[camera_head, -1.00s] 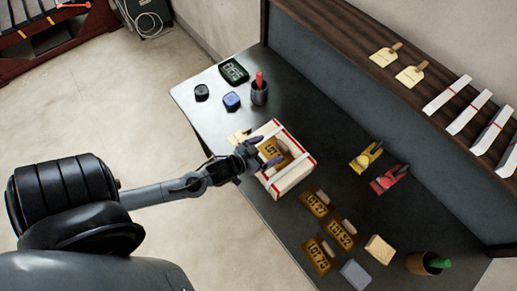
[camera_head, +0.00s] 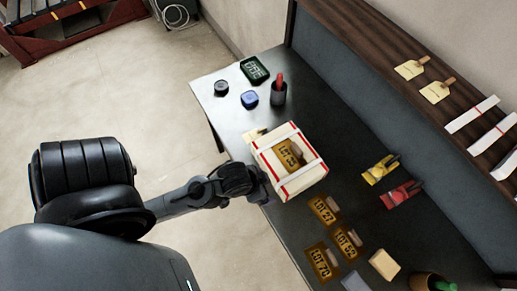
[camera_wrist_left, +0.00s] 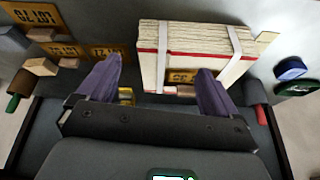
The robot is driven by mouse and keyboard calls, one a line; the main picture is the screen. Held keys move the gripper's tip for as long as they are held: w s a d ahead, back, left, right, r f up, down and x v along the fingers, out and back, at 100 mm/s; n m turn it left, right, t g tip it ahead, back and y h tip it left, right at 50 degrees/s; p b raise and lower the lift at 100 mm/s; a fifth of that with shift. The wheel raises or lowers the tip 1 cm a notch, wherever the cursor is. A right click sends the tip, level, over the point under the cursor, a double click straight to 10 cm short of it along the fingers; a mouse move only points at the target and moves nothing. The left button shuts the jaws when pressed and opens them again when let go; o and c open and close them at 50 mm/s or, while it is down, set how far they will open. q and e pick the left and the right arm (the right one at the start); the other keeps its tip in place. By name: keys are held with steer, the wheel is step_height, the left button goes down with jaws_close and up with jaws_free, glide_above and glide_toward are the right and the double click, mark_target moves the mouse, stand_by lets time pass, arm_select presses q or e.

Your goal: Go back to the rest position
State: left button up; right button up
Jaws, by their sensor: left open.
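My left gripper (camera_head: 264,184) is at the near left edge of a cream bundle (camera_head: 313,176) with red edging and white bands, in the head view. A brown lot tag (camera_head: 290,157) lies on top of the bundle. In the left wrist view, the two purple fingers of my left gripper (camera_wrist_left: 158,70) are spread apart with nothing held between them. The layered side of the bundle (camera_wrist_left: 190,38) stands beyond the fingers, and the tag (camera_wrist_left: 183,76) shows partly between them. I cannot tell whether the fingers touch the bundle. My right gripper is not in view.
The dark table (camera_head: 335,125) holds several more lot tags (camera_head: 324,210), a yellow clamp-like item (camera_head: 380,168), a red one (camera_head: 401,195), a wooden block (camera_head: 384,264) and a cup (camera_head: 278,93). A shelf (camera_head: 380,50) runs along the back. Open floor (camera_head: 130,110) lies to the left.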

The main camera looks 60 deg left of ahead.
arm_select(q)
steer(key=shift+s+d+r+g, duration=0.2)
steer(key=shift+s+r+g, duration=0.1)
steer(key=shift+s, duration=0.15)
steer(key=shift+s+d+r+g, duration=0.15)
steer(key=shift+s+g, duration=0.15)
steer(key=shift+s, duration=0.15)
step_height(320, 180, up, 19)
steer(key=p, duration=1.8)
steer(key=shift+f+p, duration=0.2)
steer(key=shift+p, duration=0.1)
steer(key=shift+f, duration=0.1)
